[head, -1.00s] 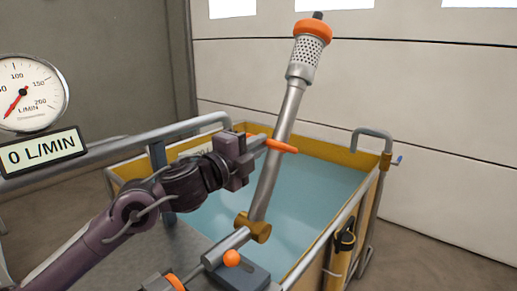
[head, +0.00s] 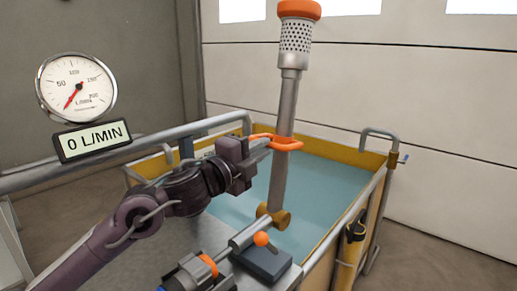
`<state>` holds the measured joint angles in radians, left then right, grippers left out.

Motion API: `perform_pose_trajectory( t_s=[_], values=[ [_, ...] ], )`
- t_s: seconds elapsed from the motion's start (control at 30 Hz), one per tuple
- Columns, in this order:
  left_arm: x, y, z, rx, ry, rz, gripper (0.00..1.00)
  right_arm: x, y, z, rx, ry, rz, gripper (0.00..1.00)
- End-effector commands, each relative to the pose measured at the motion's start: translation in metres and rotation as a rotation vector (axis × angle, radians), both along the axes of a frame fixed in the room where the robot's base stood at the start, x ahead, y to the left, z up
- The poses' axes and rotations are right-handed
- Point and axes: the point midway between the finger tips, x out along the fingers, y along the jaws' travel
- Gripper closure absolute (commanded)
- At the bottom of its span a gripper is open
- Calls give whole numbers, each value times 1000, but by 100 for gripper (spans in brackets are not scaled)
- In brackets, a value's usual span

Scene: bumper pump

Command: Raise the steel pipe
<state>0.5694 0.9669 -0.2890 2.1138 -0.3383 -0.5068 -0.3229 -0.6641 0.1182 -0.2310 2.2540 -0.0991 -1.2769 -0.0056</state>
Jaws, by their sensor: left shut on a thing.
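The steel pipe (head: 287,110) stands nearly upright in the head view, leaning slightly right at its top. A perforated strainer (head: 296,38) with an orange cap is at its upper end. Its lower end meets a brass joint (head: 280,217) above the tank's near edge. My left gripper (head: 284,143) is shut on the pipe at about mid-height, its orange fingers around it. My right gripper is not in view.
The yellow-rimmed tank (head: 345,153) of water lies behind the pipe. A flow gauge (head: 76,88) at left stands above a display (head: 92,140) reading 0 L/MIN. A metal rail (head: 120,143) runs along the left.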

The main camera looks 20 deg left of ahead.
Motion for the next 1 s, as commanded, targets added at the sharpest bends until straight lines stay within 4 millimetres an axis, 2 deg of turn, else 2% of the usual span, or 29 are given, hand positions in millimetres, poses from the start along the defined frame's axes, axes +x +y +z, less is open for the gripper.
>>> perform_pose_trajectory(
  t_s=[0.03, 0.47, 0.5, 0.67, 1.0],
  values=[
    [3, -2, -24, 20, 49, -2, 100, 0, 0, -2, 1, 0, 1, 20],
    [3, -2, -25, 20, 49, 0, 100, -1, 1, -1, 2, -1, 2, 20],
    [3, -2, -25, 20, 49, 0, 86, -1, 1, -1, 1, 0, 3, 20],
    [3, -2, -25, 20, 49, -2, 65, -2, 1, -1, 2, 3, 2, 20],
    [2, -3, -24, 21, 48, -5, 65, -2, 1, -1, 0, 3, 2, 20]
  ],
)
